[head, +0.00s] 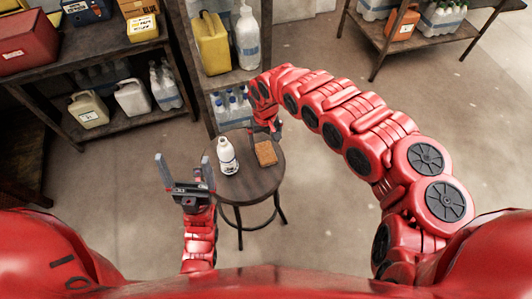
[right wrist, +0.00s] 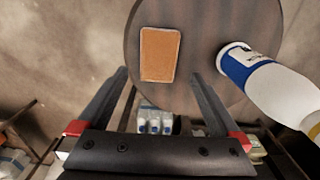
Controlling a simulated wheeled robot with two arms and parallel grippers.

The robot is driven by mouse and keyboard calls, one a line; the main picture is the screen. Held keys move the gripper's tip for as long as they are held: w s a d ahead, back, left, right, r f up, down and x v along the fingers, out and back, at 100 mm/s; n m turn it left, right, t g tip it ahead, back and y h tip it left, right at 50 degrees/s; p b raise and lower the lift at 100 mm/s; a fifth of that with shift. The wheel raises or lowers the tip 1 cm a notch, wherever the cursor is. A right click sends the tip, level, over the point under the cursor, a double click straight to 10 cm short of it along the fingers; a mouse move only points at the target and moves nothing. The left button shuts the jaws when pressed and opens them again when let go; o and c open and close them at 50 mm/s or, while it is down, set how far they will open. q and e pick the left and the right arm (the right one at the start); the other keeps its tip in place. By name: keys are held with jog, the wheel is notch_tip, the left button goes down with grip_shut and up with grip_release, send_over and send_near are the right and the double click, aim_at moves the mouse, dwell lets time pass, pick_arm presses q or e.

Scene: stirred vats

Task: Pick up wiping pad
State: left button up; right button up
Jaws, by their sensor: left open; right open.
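The wiping pad (head: 265,153) is a flat orange-brown rectangle lying on a small round dark stool (head: 245,188). In the right wrist view the pad (right wrist: 160,54) lies near the edge of the stool top (right wrist: 205,22). My right gripper (head: 268,131) is beside the pad at its far side in the head view. In the right wrist view my right gripper (right wrist: 158,82) is open and empty, with the pad showing ahead between the fingertips. My left gripper (head: 184,166) is open and empty, left of the stool.
A white bottle with a blue label (head: 228,157) stands on the stool left of the pad; it also shows in the right wrist view (right wrist: 265,75). A shelf with a yellow jug (head: 212,45) and bottles stands just behind. Open floor (head: 335,215) lies right of the stool.

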aim_at(266, 152)
jog(key=shift+w+d+f, duration=0.1)
jog(key=shift+f, duration=3.9)
jog(key=c, duration=1.2)
